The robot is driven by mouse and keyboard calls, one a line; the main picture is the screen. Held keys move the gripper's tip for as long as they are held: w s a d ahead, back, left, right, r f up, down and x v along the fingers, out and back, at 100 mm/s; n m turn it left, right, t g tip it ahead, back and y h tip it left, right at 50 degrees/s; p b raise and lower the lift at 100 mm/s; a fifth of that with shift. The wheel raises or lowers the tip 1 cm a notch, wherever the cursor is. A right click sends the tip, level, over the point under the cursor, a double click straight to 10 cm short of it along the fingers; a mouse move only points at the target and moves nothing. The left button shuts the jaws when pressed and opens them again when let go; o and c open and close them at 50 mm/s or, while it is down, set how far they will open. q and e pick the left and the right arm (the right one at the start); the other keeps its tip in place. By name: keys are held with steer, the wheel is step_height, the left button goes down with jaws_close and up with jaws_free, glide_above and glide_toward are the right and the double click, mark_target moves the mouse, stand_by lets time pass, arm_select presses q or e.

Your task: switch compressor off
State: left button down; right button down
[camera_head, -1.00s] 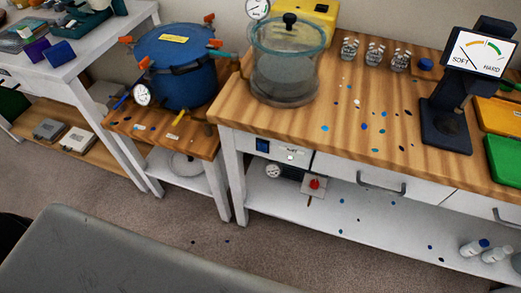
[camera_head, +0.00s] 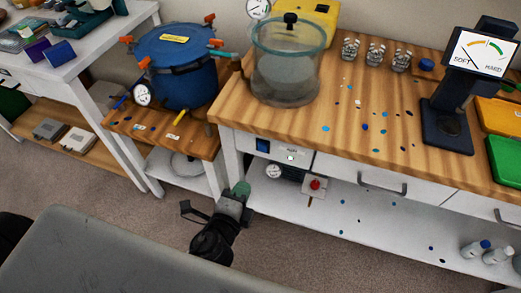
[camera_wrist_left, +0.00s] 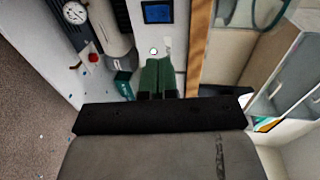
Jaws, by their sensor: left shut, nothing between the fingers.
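A control panel (camera_head: 275,150) on the front of the wooden bench carries a blue display and a small pale round button (camera_head: 290,157). In the left wrist view the display (camera_wrist_left: 157,12) and button (camera_wrist_left: 154,51) lie just beyond the fingers. Below, on the white shelf, sit a round gauge (camera_head: 273,171) and a red knob (camera_head: 315,183); the dark unit with them is partly hidden under the bench. The red knob (camera_wrist_left: 93,58) also shows in the left wrist view. My left gripper (camera_head: 241,189), green-tipped, is shut and empty, below and left of the panel. My right gripper is out of view.
A blue pressure pot (camera_head: 176,65) stands on a low wooden table (camera_head: 195,143) at left. A clear chamber (camera_head: 287,75) stands on the bench (camera_head: 385,95). A grey surface (camera_head: 120,260) fills the lower left. Carpet lies open before the shelf (camera_head: 370,225).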

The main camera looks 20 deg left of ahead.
mark_target(263, 145)
arm_select(q)
steer(key=shift+w, duration=0.1)
steer(key=w, duration=0.4)
steer(key=w+f+p, duration=0.1)
steer(key=w, duration=0.3)
steer(key=w+p, duration=0.1)
steer(key=w, duration=0.3)
steer(key=shift+w+d+f, duration=0.15)
steer(key=shift+d+f, duration=0.05)
steer(key=shift+f, duration=0.05)
steer(key=shift+w+p, duration=0.3)
steer(key=shift+w, duration=0.4)
steer(key=shift+w+r, duration=0.2)
steer(key=shift+w, duration=0.15)
steer(key=shift+s+f, duration=0.1)
